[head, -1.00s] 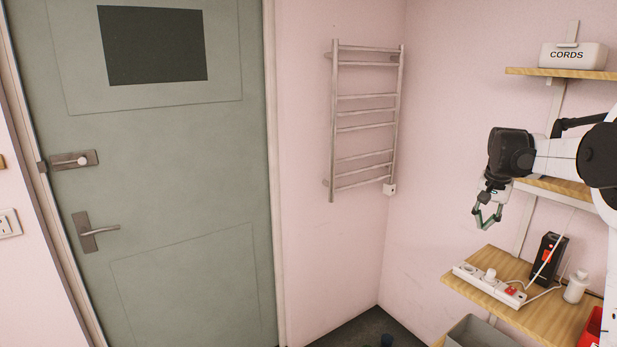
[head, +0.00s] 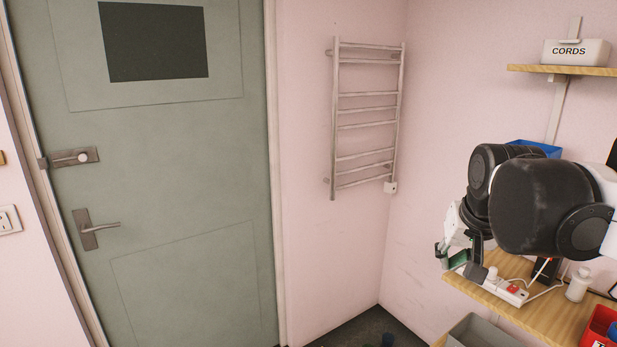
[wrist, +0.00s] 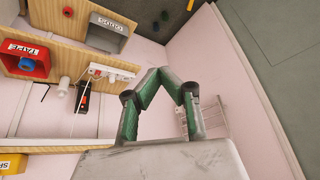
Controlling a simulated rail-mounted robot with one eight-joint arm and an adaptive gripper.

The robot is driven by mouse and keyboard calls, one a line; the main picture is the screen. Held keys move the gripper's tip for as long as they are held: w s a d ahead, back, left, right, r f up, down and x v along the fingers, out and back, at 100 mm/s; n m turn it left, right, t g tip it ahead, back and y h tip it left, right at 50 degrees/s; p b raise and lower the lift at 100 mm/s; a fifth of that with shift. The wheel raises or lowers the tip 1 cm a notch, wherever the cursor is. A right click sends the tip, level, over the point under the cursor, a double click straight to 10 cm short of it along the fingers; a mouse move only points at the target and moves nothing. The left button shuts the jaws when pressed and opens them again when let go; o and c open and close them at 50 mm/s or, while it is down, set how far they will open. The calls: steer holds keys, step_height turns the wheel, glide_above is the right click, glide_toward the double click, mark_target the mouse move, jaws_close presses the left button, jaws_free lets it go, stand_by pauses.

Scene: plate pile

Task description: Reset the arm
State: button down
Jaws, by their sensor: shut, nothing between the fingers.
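My gripper (head: 440,257) hangs at the right of the head view, in front of the lower wooden shelf, with my dark arm links folded close behind it. In the wrist view my gripper (wrist: 158,70) shows its two green-padded fingers meeting at the tips, with nothing between them. It appears clear of the shelf and the wall. Part of the gripper is hidden behind my own arm in the head view.
The lower wooden shelf (head: 562,325) holds a white power strip (head: 511,292), a white bottle (head: 578,284) and a red bin (head: 600,325). A grey bin (head: 480,333) sits below. A towel rail (head: 365,125) and a green door (head: 180,190) are left, with free room before them.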

steer(key=s+a+f+n, duration=0.1)
steer(key=s+a+f, duration=0.2)
steer(key=s, duration=0.4)
steer(key=s+a+f+n+t, duration=0.1)
steer(key=s+a+f, duration=0.2)
steer(key=s+f, duration=0.2)
steer(key=shift+s+a+f+n+t+y, duration=0.3)
steer(key=shift+s+f+n+y, duration=0.1)
steer(key=shift+s, duration=0.75)
